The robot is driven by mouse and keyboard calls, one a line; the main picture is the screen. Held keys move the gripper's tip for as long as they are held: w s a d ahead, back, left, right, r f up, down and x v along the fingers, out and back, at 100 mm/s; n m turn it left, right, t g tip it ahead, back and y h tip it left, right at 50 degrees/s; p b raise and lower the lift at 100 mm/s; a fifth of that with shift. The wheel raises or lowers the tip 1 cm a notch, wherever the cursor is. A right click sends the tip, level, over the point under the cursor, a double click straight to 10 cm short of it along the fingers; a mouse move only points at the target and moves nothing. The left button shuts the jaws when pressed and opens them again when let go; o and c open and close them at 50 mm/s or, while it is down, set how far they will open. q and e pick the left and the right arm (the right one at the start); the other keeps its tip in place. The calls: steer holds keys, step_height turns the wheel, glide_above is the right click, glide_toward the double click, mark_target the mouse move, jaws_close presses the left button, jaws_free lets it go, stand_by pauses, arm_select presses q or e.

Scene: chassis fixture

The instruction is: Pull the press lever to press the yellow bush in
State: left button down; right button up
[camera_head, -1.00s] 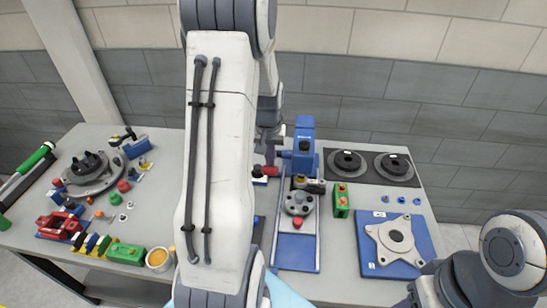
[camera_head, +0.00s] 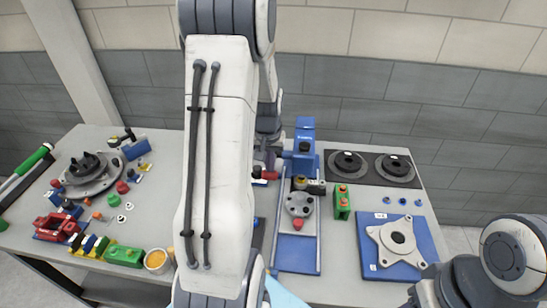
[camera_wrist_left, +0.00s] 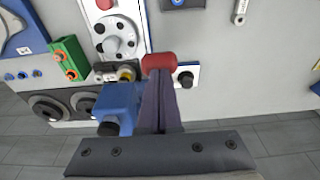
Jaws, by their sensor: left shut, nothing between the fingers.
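The blue press (camera_head: 304,147) stands at the back centre of the table; it also shows in the left wrist view (camera_wrist_left: 116,104). A small yellow bush (camera_wrist_left: 126,73) is beside the press head, by the grey round fixture (camera_wrist_left: 118,42). The red lever knob (camera_wrist_left: 158,62) lies right at the tips of my left gripper (camera_wrist_left: 160,80). The fingers are shut with nothing between them; I cannot tell whether they touch the knob. In the head view my left gripper (camera_head: 268,160) is left of the press, partly hidden by my arm. My right gripper is out of view.
A green block (camera_head: 342,202) stands right of the fixture. A blue plate (camera_head: 375,262) with a grey flanged part lies farther right, below two dark discs (camera_head: 348,163). Several small parts and a red fixture (camera_head: 57,226) crowd the left side.

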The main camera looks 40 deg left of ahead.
mark_target(269, 174)
arm_select(q)
steer(key=shift+s+f, duration=0.15)
steer(key=shift+f, duration=0.05)
steer(key=shift+d+f+b, duration=0.1)
steer(key=shift+f+b, duration=0.4)
steer(key=shift+f, duration=0.1)
steer(key=shift+f+b, duration=0.5)
steer(key=shift+f, duration=0.1)
steer(key=shift+f, duration=0.1)
stand_by(0.3)
steer(key=shift+s+d+f+b, duration=0.1)
steer(key=shift+s+f+b, duration=0.1)
steer(key=shift+f+b, duration=0.45)
steer(key=shift+f, duration=0.2)
